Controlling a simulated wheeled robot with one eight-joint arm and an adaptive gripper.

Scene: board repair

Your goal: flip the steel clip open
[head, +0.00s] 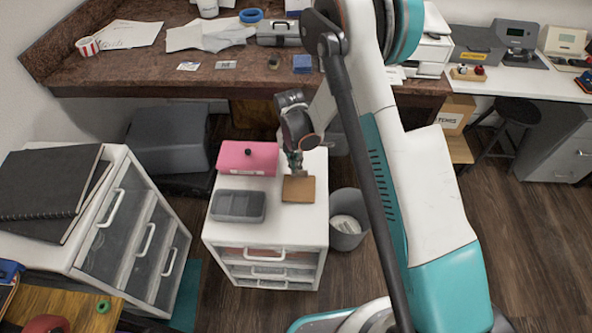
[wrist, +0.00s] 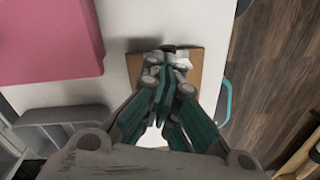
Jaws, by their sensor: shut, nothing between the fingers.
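A small brown board (head: 299,189) lies on the white top of a drawer cabinet. In the wrist view the board (wrist: 136,66) shows around my fingertips. My gripper (head: 294,168) points down at the board's far edge in the head view. In the wrist view my gripper (wrist: 166,68) has its fingers together with nothing held. A small dark piece shows just beyond the fingertips at the board's edge; I cannot tell whether it is the steel clip. The fingers cover much of the board, and I cannot make out the clip's position or whether the fingers touch it.
A pink box (head: 247,158) with a dark knob and a grey tray (head: 238,205) stand beside the board on the white cabinet (head: 265,235). A grey bin (head: 347,232) stands on the floor to the right. A workbench (head: 150,70) runs behind.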

